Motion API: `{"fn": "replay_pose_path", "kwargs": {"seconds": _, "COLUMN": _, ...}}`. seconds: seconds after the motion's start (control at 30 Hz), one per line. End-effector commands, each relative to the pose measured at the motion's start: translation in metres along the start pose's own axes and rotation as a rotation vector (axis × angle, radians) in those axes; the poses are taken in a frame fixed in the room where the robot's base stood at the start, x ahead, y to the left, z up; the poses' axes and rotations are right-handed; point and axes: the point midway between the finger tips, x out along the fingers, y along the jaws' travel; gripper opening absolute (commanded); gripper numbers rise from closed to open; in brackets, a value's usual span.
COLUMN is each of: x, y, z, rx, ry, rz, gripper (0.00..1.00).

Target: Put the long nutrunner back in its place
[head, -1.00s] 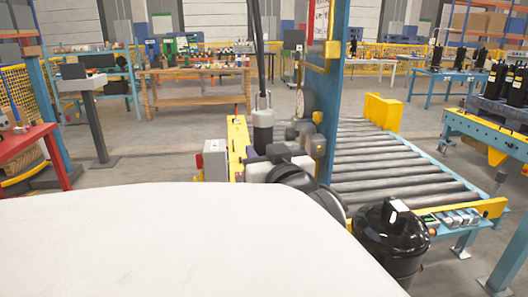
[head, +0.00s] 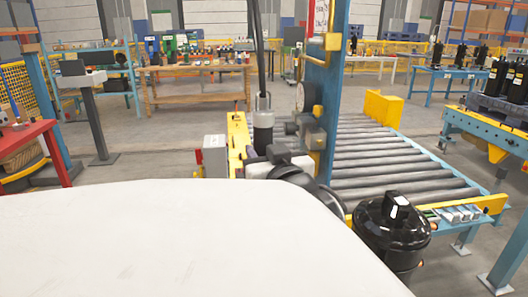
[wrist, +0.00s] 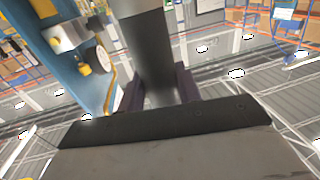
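The long nutrunner (head: 263,122) is a grey upright cylinder with a dark cable rising from its top, left of the blue column in the head view. In the wrist view its grey body (wrist: 150,50) runs down between the two dark fingers of my gripper (wrist: 160,92). The fingers lie against both sides of it, so my gripper appears shut on it. In the head view my gripper (head: 272,152) is small and partly hidden by my wrist. The tool's lower end is hidden, and I cannot make out its holder.
The blue column (head: 333,100) with yellow brackets stands close on the right. Behind it is a roller conveyor (head: 375,165). A black compressor (head: 392,225) stands at the front right. A grey box (head: 215,156) is left of the tool. Open floor lies further left.

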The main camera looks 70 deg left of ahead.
Motion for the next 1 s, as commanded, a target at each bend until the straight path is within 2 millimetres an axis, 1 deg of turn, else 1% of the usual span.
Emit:
{"fn": "replay_pose_path", "kwargs": {"seconds": 0.03, "x": -0.001, "y": 0.000, "z": -0.003, "rx": -0.002, "ry": 0.007, "rz": 0.001, "gripper": 0.40}}
{"fn": "replay_pose_path", "kwargs": {"seconds": 0.17, "x": -0.001, "y": 0.000, "z": -0.002, "rx": -0.001, "ry": 0.004, "rz": 0.000, "gripper": 0.57}}
{"fn": "replay_pose_path", "kwargs": {"seconds": 0.2, "x": -0.001, "y": 0.000, "z": -0.002, "rx": -0.001, "ry": 0.003, "rz": 0.000, "gripper": 0.59}}
{"fn": "replay_pose_path", "kwargs": {"seconds": 0.43, "x": 0.000, "y": 0.000, "z": 0.002, "rx": 0.001, "ry": -0.006, "rz": 0.000, "gripper": 0.59}}
{"fn": "replay_pose_path", "kwargs": {"seconds": 0.57, "x": -0.007, "y": 0.000, "z": 0.001, "rx": 0.000, "ry": -0.001, "rz": 0.000, "gripper": 0.59}}
{"fn": "replay_pose_path", "kwargs": {"seconds": 0.67, "x": -0.022, "y": 0.000, "z": 0.001, "rx": -0.002, "ry": 0.001, "rz": 0.000, "gripper": 0.59}}
{"fn": "replay_pose_path", "kwargs": {"seconds": 0.77, "x": -0.043, "y": 0.001, "z": 0.001, "rx": -0.001, "ry": 0.003, "rz": 0.002, "gripper": 0.59}}
{"fn": "replay_pose_path", "kwargs": {"seconds": 0.93, "x": -0.087, "y": 0.001, "z": 0.000, "rx": -0.003, "ry": 0.005, "rz": 0.003, "gripper": 0.59}}
{"fn": "replay_pose_path", "kwargs": {"seconds": 1.0, "x": -0.093, "y": 0.001, "z": 0.006, "rx": -0.004, "ry": 0.005, "rz": 0.002, "gripper": 0.59}}
